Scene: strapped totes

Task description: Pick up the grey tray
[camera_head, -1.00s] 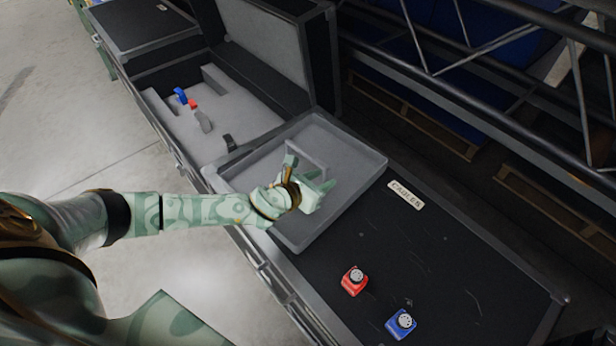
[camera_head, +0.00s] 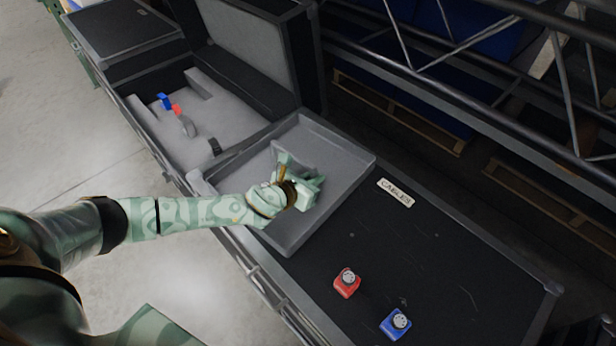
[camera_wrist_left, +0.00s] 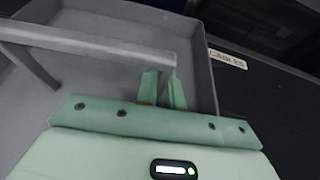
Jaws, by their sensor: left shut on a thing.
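The grey tray (camera_head: 345,149) is a shallow rectangular tray with a raised rim and a bar handle. It appears to rest on a black case top beside the open case. My left gripper (camera_head: 303,178) is over the tray's middle and is shut on its handle, which it largely hides in the head view. In the left wrist view the handle (camera_wrist_left: 105,45) runs in from the left to the fingers (camera_wrist_left: 163,88), and the tray wall (camera_wrist_left: 197,55) stands behind. I cannot tell any gap under the tray. My right gripper is not in view.
The open foam-lined case (camera_head: 208,112) adjoins the tray at upper left. A red button box (camera_head: 347,285) and a blue one (camera_head: 396,325) stand on the case top near the tray. A CABLES label (camera_head: 396,192) lies right of it. A metal truss (camera_head: 480,90) runs behind.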

